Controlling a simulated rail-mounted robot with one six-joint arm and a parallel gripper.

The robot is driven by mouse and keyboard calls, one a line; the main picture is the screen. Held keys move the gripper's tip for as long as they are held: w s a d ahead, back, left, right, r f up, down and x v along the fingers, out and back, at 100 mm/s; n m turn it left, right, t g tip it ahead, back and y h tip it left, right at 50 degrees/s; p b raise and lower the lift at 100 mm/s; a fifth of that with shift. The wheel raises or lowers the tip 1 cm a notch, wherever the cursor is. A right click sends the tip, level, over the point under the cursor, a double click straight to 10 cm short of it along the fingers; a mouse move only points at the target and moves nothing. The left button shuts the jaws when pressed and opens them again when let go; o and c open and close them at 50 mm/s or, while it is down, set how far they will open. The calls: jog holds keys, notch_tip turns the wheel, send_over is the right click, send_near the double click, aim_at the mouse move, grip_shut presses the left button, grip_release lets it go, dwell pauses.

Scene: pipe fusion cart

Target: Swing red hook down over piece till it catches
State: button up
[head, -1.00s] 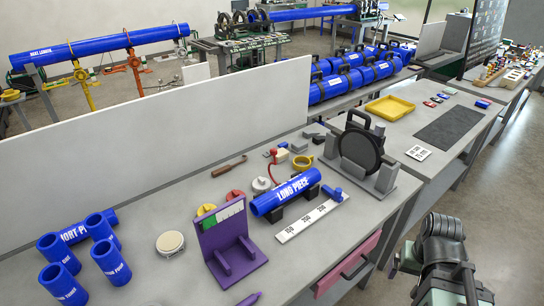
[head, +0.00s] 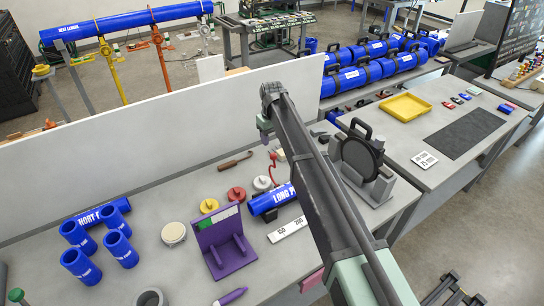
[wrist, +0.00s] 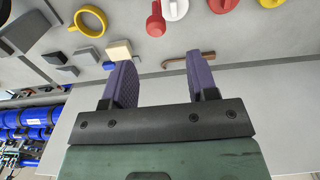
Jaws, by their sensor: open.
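The red hook (head: 273,162) stands upright behind the blue long piece (head: 266,204), its top bent over. In the wrist view the red hook (wrist: 155,24) shows near the top, its rounded end toward me. The long piece lies in a dark cradle on the bench, its right part hidden behind my arm. My gripper (head: 265,130) is above the back of the bench, higher than the hook and near the white panel. In the wrist view my gripper (wrist: 160,82) has its two purple fingers wide apart with nothing between them.
A white panel (head: 130,165) runs along the back of the bench. A purple stand (head: 224,242) and several coloured caps lie left of the long piece. A wooden-handled tool (head: 236,160) lies near the panel. A black round fixture (head: 362,155) stands to the right.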

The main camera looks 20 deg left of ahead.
aim_at(273, 154)
jog(key=f+b, duration=0.6)
jog(key=f, duration=0.1)
jog(key=f+b, duration=0.4)
jog(key=shift+w+d, duration=0.2)
jog(key=shift+w, duration=0.05)
jog(key=shift+r, duration=0.2)
grip_shut()
